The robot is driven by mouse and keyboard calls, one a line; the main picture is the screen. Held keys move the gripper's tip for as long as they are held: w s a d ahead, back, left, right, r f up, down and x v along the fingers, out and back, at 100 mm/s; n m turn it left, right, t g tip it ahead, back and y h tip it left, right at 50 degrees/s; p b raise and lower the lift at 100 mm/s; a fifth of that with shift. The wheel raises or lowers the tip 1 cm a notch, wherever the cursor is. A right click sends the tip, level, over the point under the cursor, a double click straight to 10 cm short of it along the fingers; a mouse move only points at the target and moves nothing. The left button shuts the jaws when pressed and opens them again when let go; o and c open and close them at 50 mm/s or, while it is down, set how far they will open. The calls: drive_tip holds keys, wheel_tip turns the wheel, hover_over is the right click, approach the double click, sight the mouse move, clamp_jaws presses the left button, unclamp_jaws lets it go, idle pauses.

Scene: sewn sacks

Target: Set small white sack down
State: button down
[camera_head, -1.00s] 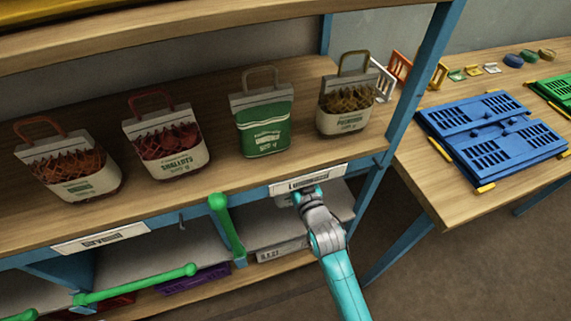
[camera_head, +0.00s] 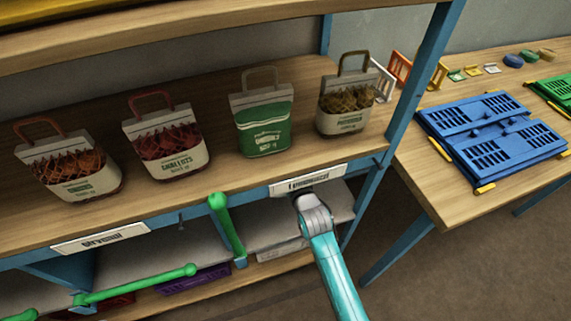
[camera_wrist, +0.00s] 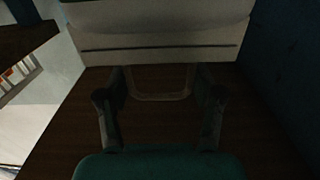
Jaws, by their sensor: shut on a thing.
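The small white sack (camera_wrist: 160,32) fills the top of the wrist view, a pale body with a dark seam line across it. Its loop handle (camera_wrist: 160,97) hangs towards me between the two fingers. My gripper (camera_wrist: 160,84) is shut on the sack; the exact contact is in shadow. In the head view my wrist reaches into the bay under the upper shelf board, by the right-hand label. The fingers and the sack are hidden there behind the shelf edge. I cannot tell whether the sack touches the surface below.
Several sacks, including a green one (camera_head: 264,128), stand on the shelf board above. A blue shelf post (camera_head: 412,85) is to the right, a green bar (camera_head: 227,225) to the left. A table with blue crates (camera_head: 495,135) stands farther right. Dark walls are close in the wrist view.

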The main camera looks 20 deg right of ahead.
wheel_tip(320, 180, down, 3)
drive_tip(key=shift+f, duration=0.1)
drive_tip(key=shift+w+f, duration=0.2)
drive_tip(key=shift+f, duration=0.05)
drive_tip(key=shift+c, duration=0.8)
unclamp_jaws()
drive_tip(key=shift+f, duration=0.2)
drive_tip(key=shift+r, duration=0.15)
drive_tip(key=s, duration=1.2)
